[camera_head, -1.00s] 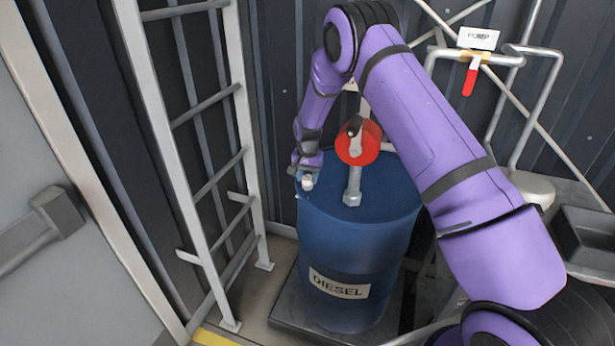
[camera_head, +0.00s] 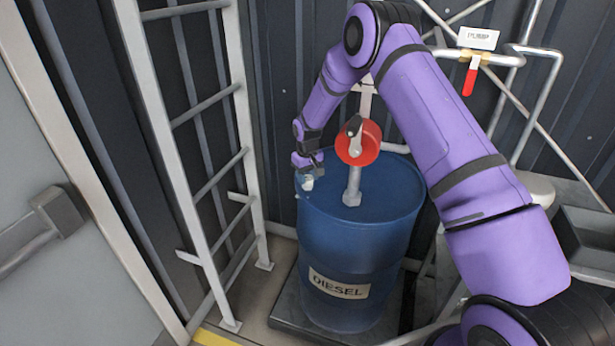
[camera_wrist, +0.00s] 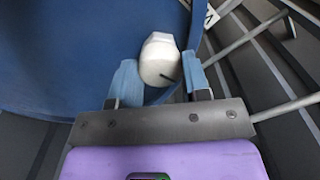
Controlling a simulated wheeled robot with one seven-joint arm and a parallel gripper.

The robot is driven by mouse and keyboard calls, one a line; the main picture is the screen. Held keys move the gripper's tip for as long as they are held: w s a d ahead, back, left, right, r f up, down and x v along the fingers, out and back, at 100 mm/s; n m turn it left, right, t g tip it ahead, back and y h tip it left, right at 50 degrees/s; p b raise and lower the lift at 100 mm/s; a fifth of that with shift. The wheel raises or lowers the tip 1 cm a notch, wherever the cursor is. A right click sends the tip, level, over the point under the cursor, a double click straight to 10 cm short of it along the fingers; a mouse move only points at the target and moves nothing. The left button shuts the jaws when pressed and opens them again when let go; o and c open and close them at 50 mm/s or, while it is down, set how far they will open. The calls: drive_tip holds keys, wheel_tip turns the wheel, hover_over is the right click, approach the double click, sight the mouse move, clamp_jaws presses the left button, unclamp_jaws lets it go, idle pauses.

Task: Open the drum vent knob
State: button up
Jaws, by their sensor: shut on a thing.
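The blue drum (camera_head: 345,255) labelled DIESEL stands upright on a dark low platform. Its vent knob (camera_head: 308,183) is a small white cap near the left edge of the drum top. In the wrist view the white knob (camera_wrist: 160,58), with a dark mark on its side, sits between the two blue fingers. My gripper (camera_head: 310,174) is at the drum's left rim, shut on the knob; it also shows in the wrist view (camera_wrist: 160,80). The knob's lower part and its seat on the drum are hidden.
A red hand pump (camera_head: 358,143) on a pipe rises from the drum top, right of my gripper. A grey ladder (camera_head: 190,150) stands to the left. A pipe with a red-handled valve (camera_head: 470,80) is at the back right. A grey door (camera_head: 60,270) is at far left.

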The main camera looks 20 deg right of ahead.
sight(308, 178)
drive_tip(key=shift+n, duration=0.5)
drive_tip(key=o, duration=0.9)
drive_tip(key=shift+o, duration=0.2)
drive_tip(key=shift+r, duration=0.1)
wheel_tip(308, 178, up, 11)
